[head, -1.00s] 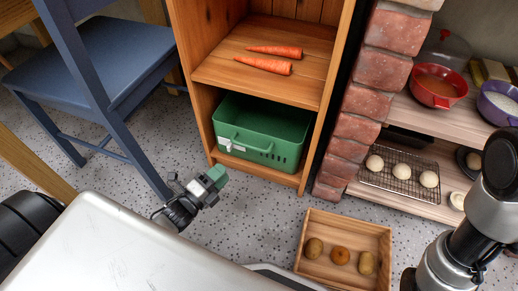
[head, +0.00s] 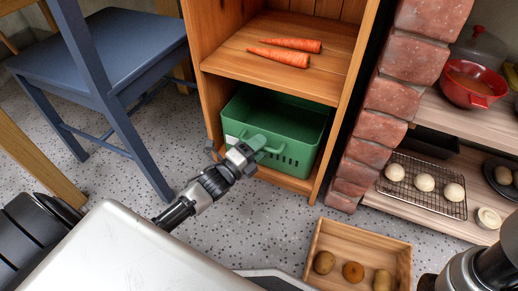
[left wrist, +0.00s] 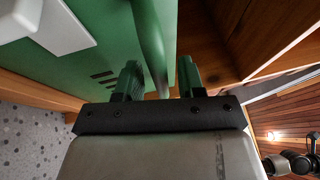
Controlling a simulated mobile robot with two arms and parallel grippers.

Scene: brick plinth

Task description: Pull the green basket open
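The green basket (head: 300,128) sits in the lower compartment of the wooden shelf unit, with its handle bar on the front. My left gripper (head: 256,150) is at the left part of that handle in the head view. In the left wrist view, my left gripper (left wrist: 160,82) has its two green fingers apart. The handle bar (left wrist: 152,40) runs between them, with a visible gap on its sides. The basket's front wall (left wrist: 100,55) fills the upper left there. My right arm shows at the lower right of the head view; its gripper is out of view.
The wooden shelf unit (head: 225,65) holds carrots (head: 285,51) above the basket. A brick pillar (head: 390,85) stands to its right. A wooden crate (head: 335,236) with round items lies on the floor in front. A blue chair (head: 110,60) is at left. Speckled floor lies between.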

